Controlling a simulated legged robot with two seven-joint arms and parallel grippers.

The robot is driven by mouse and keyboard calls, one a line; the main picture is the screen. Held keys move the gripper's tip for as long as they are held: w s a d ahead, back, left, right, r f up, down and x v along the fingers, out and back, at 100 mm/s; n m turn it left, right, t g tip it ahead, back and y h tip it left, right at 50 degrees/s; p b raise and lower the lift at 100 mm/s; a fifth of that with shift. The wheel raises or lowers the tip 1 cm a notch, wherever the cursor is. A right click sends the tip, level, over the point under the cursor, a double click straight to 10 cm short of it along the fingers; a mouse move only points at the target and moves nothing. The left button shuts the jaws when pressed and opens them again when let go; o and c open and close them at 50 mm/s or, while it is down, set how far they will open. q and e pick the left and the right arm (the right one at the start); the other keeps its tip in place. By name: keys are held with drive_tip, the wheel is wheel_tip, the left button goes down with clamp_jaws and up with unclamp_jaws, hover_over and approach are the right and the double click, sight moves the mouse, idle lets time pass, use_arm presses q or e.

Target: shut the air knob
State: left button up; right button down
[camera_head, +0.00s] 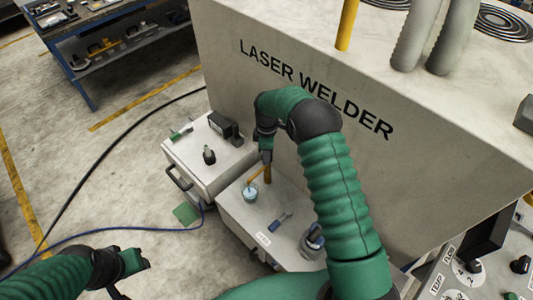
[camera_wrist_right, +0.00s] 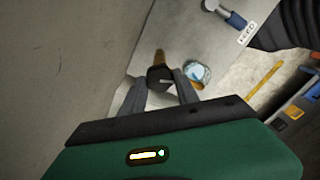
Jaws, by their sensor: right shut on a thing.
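The air knob appears to be the dark round piece (camera_wrist_right: 160,75) at the end of a brown-orange fitting (camera_wrist_right: 158,57) in the right wrist view. My right gripper (camera_wrist_right: 163,84) has one finger on each side of the dark piece and is shut on it. In the head view my right gripper (camera_head: 266,157) points down at the low white cabinet beside the welder, and the knob is mostly hidden behind it. The brown-orange fitting (camera_head: 268,174) shows just below the fingers. My left gripper (camera_head: 130,264) is at the lower left, over the floor, away from the cabinet; its fingers are unclear.
A clear round gauge or cup (camera_head: 250,191) sits close to the fitting. A blue-handled valve (camera_head: 285,216) is nearer on the same top (camera_head: 240,214). The large laser welder housing (camera_head: 300,125) rises behind my right arm. A second cabinet (camera_head: 187,150) stands at left.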

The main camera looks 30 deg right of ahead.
drive_tip(key=m, duration=0.5)
drive_tip(key=shift+d+m+b, duration=0.15)
drive_tip(key=shift+m+b, duration=0.2)
drive_tip(key=shift+m, duration=0.05)
drive_tip(key=m, duration=1)
drive_tip(key=shift+m, duration=0.4)
drive_tip(key=m, duration=0.6)
drive_tip(key=shift+f, duration=0.1)
drive_tip(key=shift+m, duration=0.3)
drive_tip(key=c, duration=0.9)
unclamp_jaws()
wheel_tip(320, 180, up, 17)
drive_tip(key=b, duration=0.2)
